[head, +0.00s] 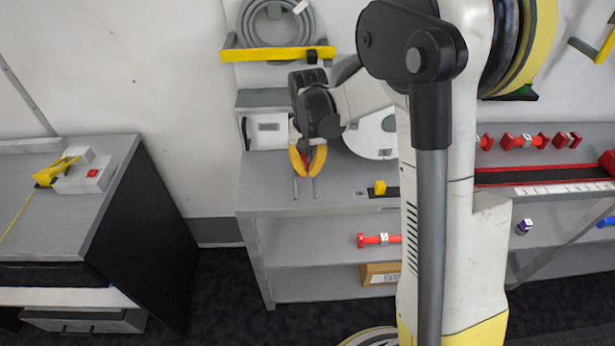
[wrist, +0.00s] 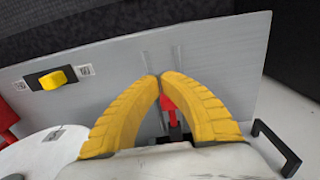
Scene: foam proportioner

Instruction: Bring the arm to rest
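My arm reaches over a grey shelf bench (head: 335,200) in the head view. My gripper (head: 308,174), with yellow fingers, points down at the left part of the bench top. In the wrist view the fingertips of my gripper (wrist: 159,77) meet, so it is shut. A small red and black piece (wrist: 171,112) shows between the fingers, behind the tips; I cannot tell whether it belongs to the gripper. Nothing is visibly pinched at the tips. The gap between tips and bench top is hard to judge.
A yellow knob (head: 379,188) sits on the bench's front edge. A white disc (head: 368,140) and a white-fronted box (head: 267,132) stand behind the gripper. A coiled hose (head: 277,42) hangs above. A grey cabinet (head: 110,180) stands left, with open floor between.

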